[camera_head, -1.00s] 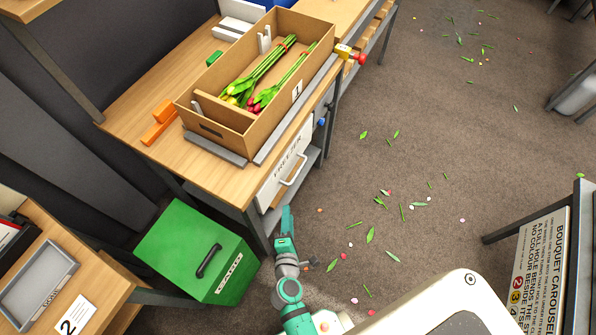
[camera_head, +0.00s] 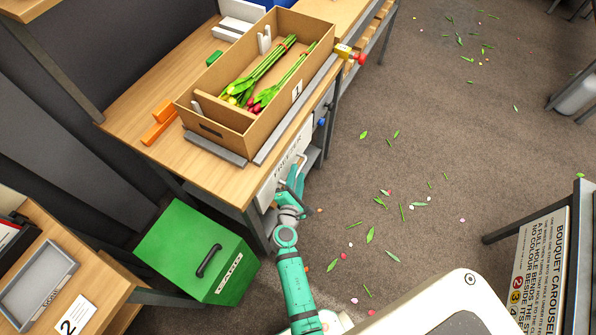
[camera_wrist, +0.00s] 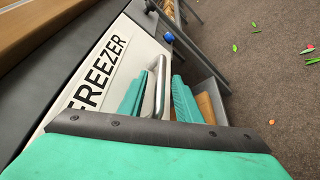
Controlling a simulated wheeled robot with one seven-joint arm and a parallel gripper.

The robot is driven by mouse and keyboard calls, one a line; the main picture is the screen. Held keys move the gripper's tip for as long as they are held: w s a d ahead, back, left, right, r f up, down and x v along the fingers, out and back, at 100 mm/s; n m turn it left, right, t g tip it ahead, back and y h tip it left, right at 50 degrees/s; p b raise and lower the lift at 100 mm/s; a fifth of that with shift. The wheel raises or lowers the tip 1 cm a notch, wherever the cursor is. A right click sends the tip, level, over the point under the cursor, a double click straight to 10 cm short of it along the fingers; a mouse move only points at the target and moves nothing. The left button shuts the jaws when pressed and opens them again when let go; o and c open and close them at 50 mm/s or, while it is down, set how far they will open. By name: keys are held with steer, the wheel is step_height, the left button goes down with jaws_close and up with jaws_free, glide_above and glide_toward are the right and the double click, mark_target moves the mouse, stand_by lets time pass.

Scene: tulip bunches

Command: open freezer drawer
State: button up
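The freezer drawer has a white front (camera_head: 268,190) lettered FREEZER, under the workbench top. It also shows in the wrist view (camera_wrist: 118,62), with its metal bar handle (camera_wrist: 159,85). The drawer looks shut. My gripper (camera_head: 295,176) is at the drawer front in the head view and partly hides the handle there. In the wrist view my gripper's two green fingers (camera_wrist: 160,98) are apart, one on each side of the handle bar. A gap shows between the bar and the fingers, so the gripper appears open around it. Whether a fingertip touches the drawer front is unclear.
A cardboard box (camera_head: 215,142) with tulip bunches stands on the workbench. A green box (camera_head: 180,245) labelled CARD stands on the floor at left of my arm. A blue knob (camera_wrist: 168,37) is beyond the drawer. The floor (camera_head: 420,140) to the right is open, with scattered leaves.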

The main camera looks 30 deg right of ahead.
steer(key=shift+x, duration=1.1)
jaws_close()
